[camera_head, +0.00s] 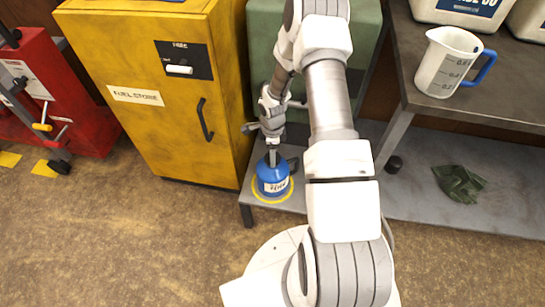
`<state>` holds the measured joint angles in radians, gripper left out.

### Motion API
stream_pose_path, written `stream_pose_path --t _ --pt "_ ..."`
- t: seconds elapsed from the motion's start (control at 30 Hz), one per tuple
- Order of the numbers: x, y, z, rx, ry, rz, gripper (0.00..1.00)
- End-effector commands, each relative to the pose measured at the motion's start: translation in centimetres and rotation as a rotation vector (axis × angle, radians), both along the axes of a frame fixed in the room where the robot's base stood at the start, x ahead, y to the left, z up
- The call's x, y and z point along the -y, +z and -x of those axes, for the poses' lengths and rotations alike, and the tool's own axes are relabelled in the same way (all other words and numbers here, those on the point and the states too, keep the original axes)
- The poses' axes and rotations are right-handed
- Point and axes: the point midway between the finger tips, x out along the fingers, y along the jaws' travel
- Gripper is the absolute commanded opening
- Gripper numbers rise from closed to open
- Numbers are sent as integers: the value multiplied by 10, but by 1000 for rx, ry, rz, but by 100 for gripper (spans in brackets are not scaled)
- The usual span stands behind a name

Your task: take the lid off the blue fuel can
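The blue fuel can (272,184) stands upright on a low grey shelf, inside a yellow ring, with a white label facing me. My gripper (272,157) points down over the top of the can, at or very close to its lid. The lid is hidden or too small to make out behind the fingers. I cannot tell whether the fingers are open or shut, or whether they touch the lid.
A yellow fuel store cabinet (150,75) stands close on the left. A green cabinet (262,55) is behind my arm. A workbench (475,95) on the right bears a measuring jug (440,62). A dark green cloth (460,184) lies on the lower shelf.

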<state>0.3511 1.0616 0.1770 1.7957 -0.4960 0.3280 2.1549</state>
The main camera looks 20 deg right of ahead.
Motion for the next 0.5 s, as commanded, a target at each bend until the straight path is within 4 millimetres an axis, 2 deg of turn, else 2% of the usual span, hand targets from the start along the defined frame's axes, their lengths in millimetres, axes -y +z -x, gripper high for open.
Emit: stream_pose_path --t 0.03,0.27,0.5 --pt "0 0 0 0 0 0 59" --pt "0 0 0 0 0 0 17" --pt "0 1 0 1 0 0 16"
